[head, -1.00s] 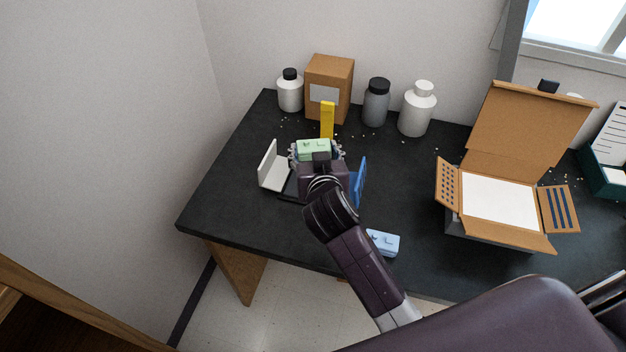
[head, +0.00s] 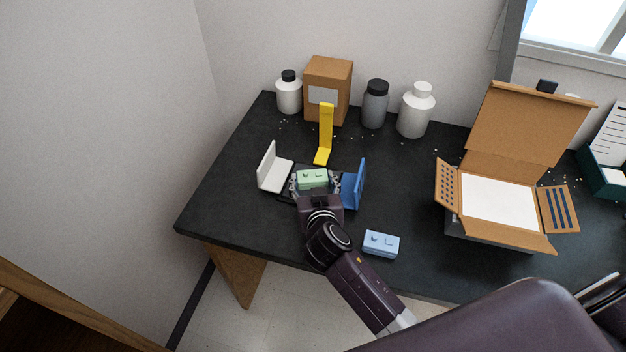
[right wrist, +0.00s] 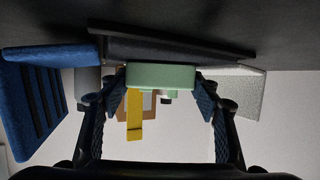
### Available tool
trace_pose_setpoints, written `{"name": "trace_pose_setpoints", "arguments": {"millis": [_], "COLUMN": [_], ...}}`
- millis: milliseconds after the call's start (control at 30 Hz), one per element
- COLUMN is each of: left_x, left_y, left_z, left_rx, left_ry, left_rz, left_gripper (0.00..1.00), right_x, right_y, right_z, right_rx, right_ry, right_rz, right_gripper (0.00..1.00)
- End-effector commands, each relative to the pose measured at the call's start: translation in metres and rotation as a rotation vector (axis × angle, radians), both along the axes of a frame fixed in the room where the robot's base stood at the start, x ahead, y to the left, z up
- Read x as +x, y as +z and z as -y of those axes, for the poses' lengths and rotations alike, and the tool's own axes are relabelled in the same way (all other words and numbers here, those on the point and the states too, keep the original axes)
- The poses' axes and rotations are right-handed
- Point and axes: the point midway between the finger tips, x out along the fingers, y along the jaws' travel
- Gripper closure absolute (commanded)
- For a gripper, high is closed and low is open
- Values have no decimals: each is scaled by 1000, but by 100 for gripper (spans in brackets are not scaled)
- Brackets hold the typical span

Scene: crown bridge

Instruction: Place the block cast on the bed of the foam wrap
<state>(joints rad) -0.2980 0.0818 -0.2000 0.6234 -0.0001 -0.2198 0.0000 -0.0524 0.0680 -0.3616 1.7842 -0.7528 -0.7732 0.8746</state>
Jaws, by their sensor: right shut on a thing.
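A green block cast (head: 313,177) with small raised shapes on top is between the fingers of my right gripper (head: 312,183), which is shut on it. It also shows in the right wrist view (right wrist: 160,75). The foam wrap has a dark bed (right wrist: 185,47), a white flap (head: 268,172) at left, a yellow flap (head: 325,130) at the back and a blue flap (head: 354,185) at right. The cast is over the bed, between the flaps, and very close to it; I cannot tell whether they touch. My gripper hides much of the bed. My left gripper is not in view.
A light blue block (head: 381,243) lies near the table's front edge. An open cardboard box (head: 500,200) stands at right. Several bottles and a brown carton (head: 328,88) stand along the back. The black table (head: 410,180) is clear between the wrap and the open box.

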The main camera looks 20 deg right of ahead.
Motion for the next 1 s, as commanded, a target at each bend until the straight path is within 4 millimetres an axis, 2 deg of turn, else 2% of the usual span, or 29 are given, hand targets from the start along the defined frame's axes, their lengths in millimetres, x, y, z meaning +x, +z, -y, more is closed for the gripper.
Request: {"name": "trace_pose_setpoints", "arguments": {"millis": [100, 133, 267, 533, 667, 767, 1000], "left_x": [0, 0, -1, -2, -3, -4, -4], "left_y": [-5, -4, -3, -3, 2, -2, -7], "left_z": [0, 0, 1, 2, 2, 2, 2], "left_rx": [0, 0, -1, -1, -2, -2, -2], "left_ry": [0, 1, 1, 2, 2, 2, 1], "left_rz": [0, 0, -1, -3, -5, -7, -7], "left_gripper": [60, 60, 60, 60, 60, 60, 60], "right_x": [0, 0, 0, 0, 0, -12, -55], "right_y": [-4, -4, -3, -3, 3, 3, 21], "right_z": [0, 0, 0, 0, 0, -3, -11], "right_rx": [1, 1, 0, 0, 0, 3, 4], "right_ry": [0, -1, -1, 0, 0, 0, -2], "right_rz": [1, 0, -1, 0, 0, -2, -2], "right_gripper": [71, 40, 26, 25, 25, 25, 25]}}
